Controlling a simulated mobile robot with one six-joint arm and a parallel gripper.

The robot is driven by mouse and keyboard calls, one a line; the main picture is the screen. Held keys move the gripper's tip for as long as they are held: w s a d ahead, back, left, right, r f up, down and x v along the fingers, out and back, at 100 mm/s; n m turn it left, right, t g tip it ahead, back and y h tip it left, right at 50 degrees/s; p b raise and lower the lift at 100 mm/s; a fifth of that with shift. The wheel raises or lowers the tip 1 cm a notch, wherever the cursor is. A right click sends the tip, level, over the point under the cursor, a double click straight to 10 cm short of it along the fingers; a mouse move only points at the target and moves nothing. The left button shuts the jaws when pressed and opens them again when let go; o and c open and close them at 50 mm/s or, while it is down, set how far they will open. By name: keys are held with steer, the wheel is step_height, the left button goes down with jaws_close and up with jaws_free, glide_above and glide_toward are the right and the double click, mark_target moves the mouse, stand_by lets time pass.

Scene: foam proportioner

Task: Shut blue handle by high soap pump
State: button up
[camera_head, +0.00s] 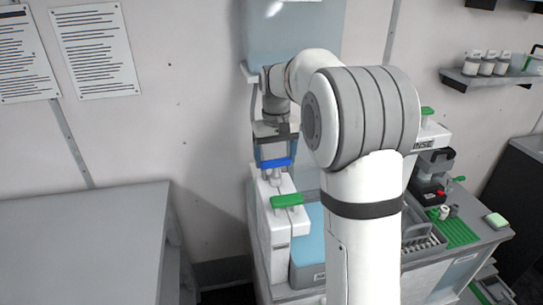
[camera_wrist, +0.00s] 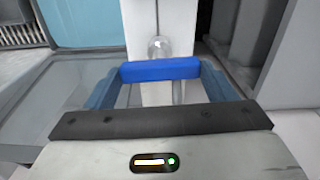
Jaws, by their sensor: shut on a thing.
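The blue handle (camera_head: 276,162) sits on top of a white pump unit at the left of the station. In the wrist view the blue handle (camera_wrist: 160,69) lies level across the gap between my fingers. My gripper (camera_head: 274,158) points down over it and is shut on it, with a finger at each end of the handle. A clear round knob (camera_wrist: 159,47) shows just behind the handle. A green handle (camera_head: 287,200) sits on the white unit in front of the blue one. My arm hides part of the station.
A blue tank (camera_head: 292,35) hangs on the wall above my gripper. A grey cabinet (camera_head: 85,240) stands at left. Another green handle (camera_head: 427,111), a rack (camera_head: 421,241) and a green mat (camera_head: 452,232) are at right. A wall shelf (camera_head: 485,78) holds several jars.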

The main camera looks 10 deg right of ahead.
mark_target(276, 160)
steer(key=shift+s+f+m, duration=0.15)
steer(key=shift+m, duration=0.25)
steer(key=o, duration=1)
steer(key=shift+r, duration=0.25)
step_height(276, 160, up, 7)
steer(key=shift+r+b, duration=0.15)
steer(key=shift+b, duration=0.25)
steer(key=shift+r, duration=0.15)
